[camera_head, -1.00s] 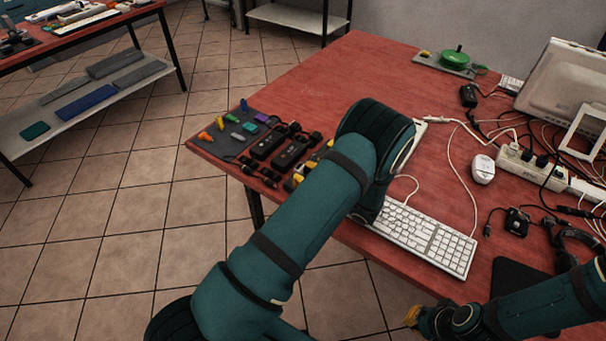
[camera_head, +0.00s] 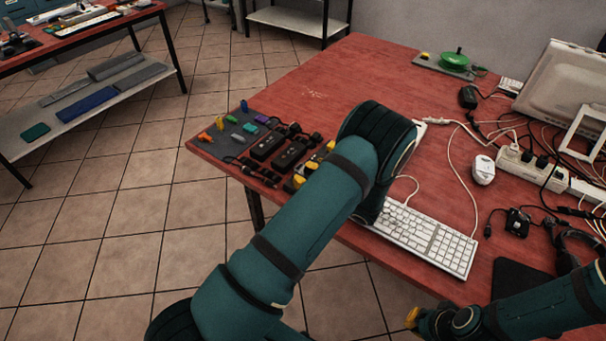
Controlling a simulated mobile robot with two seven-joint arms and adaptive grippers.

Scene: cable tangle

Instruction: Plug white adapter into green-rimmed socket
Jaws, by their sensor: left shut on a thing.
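My left arm reaches up over the table's front edge. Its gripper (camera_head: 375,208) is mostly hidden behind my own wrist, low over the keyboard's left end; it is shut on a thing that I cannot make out. A white cable loops beside it. My right gripper (camera_head: 412,318) is at the bottom, off the table's front edge; only a yellow tip shows, and its opening is unclear. A white power strip (camera_head: 522,172) lies at the right with dark plugs in it. I cannot make out a green rim on any socket, nor tell the white adapter for certain.
A white keyboard (camera_head: 434,238) and a white mouse (camera_head: 483,170) lie on the red table (camera_head: 325,82). A monitor (camera_head: 565,85) and tangled cables crowd the right. The table's back middle is clear.

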